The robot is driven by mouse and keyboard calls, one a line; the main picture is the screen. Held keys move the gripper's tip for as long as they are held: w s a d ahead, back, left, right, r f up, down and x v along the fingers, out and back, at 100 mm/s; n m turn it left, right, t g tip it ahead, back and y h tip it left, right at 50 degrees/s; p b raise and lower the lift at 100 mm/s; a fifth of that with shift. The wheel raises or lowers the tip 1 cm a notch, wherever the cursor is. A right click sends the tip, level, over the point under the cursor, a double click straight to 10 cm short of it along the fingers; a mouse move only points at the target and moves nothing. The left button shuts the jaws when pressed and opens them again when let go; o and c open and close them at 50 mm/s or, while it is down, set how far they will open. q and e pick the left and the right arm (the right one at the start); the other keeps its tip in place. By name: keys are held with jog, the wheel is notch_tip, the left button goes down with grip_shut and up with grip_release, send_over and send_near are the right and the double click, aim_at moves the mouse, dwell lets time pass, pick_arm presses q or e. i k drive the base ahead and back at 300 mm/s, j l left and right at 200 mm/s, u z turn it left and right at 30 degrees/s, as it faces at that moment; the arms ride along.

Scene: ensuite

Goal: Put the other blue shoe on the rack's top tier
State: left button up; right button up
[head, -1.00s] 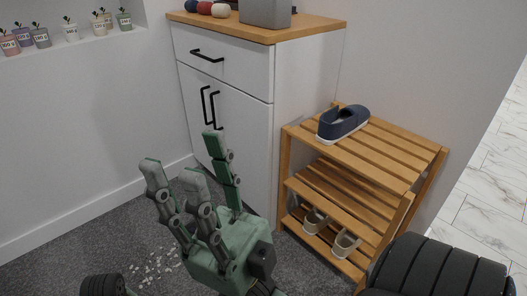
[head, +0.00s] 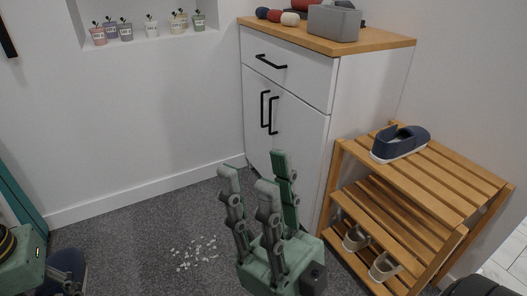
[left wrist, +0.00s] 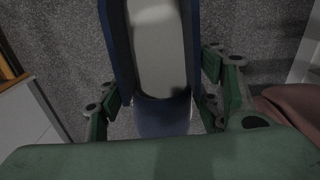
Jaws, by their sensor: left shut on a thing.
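One blue shoe (head: 400,143) with a white sole sits on the back left of the wooden rack's top tier (head: 455,180). My left gripper (head: 62,280) is at the lower left edge, shut on the other blue shoe (head: 70,264), low over the carpet and far from the rack. In the left wrist view this shoe (left wrist: 150,45) shows its pale inside, with a finger on each side; its ends are partly cut off. My right gripper (head: 254,174) is open and empty, fingers pointing up, in front of the cabinet and left of the rack.
Pale shoes (head: 384,266) stand on the rack's bottom tier. A white cabinet (head: 285,115) with a grey box (head: 334,22) on top stands behind and left of it. White bits (head: 196,252) lie on the carpet. The rack's top is bare right of the shoe.

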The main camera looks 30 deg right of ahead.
aim_at(437, 170)
jog(key=k+z, duration=0.3)
jog(key=k+l+z, duration=0.25)
jog(key=j+z, duration=0.2)
jog(key=z, duration=1.85)
